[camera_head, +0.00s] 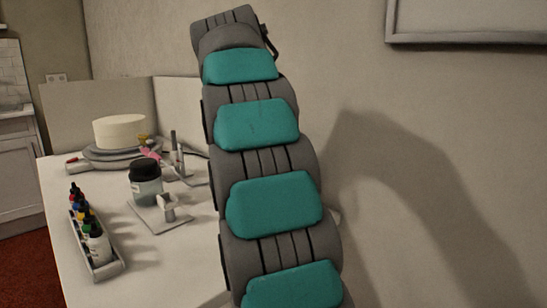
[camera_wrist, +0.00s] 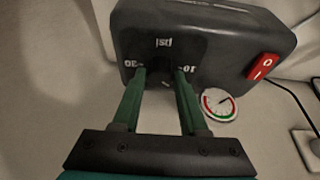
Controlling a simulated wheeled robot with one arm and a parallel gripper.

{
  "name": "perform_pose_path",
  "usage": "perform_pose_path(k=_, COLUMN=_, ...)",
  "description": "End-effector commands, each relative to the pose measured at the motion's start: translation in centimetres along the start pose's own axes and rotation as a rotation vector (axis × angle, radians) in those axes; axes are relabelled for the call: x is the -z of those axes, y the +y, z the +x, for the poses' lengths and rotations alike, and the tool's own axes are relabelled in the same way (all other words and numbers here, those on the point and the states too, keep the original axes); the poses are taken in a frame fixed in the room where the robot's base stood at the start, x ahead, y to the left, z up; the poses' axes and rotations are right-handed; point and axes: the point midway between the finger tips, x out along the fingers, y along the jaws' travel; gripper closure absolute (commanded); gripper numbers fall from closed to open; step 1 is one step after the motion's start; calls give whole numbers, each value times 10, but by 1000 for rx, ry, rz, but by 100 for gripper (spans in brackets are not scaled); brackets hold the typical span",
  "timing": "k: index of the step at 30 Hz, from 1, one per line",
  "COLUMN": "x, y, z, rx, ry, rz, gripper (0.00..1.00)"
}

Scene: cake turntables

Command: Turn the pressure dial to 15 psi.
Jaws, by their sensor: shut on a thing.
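A dark grey compressor box (camera_wrist: 225,30) fills the top of the wrist view. Its front carries a black pressure dial (camera_wrist: 161,76), with "psi" printed upside down above it, a "30" mark on the left and a "10" mark on the right. My gripper (camera_wrist: 161,70) has its two green fingers on either side of the dial, shut on it. The dial's pointer and any marks below it are too dark to read. In the head view my arm hides the gripper and the box.
A red rocker switch (camera_wrist: 263,67) and a round gauge (camera_wrist: 218,104) with a red and green scale are right of the dial. In the head view, a cake (camera_head: 119,131), a dark-lidded jar (camera_head: 145,185) and a bottle rack (camera_head: 108,270) stand on the white table (camera_head: 160,270).

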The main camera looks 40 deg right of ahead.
Motion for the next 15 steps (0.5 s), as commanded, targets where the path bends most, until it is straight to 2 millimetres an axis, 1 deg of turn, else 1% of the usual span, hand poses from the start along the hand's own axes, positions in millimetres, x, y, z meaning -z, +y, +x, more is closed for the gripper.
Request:
perform_pose_path(k=8, x=0, y=0, z=1, rx=-1, ry=-2, rz=-1, gripper=100)
perform_pose_path(k=9, x=-1, y=0, z=1, rx=-1, ry=-2, rz=-1, gripper=56)
perform_pose_path(k=15, x=0, y=0, z=1, rx=-1, ry=-1, rz=-1, gripper=34)
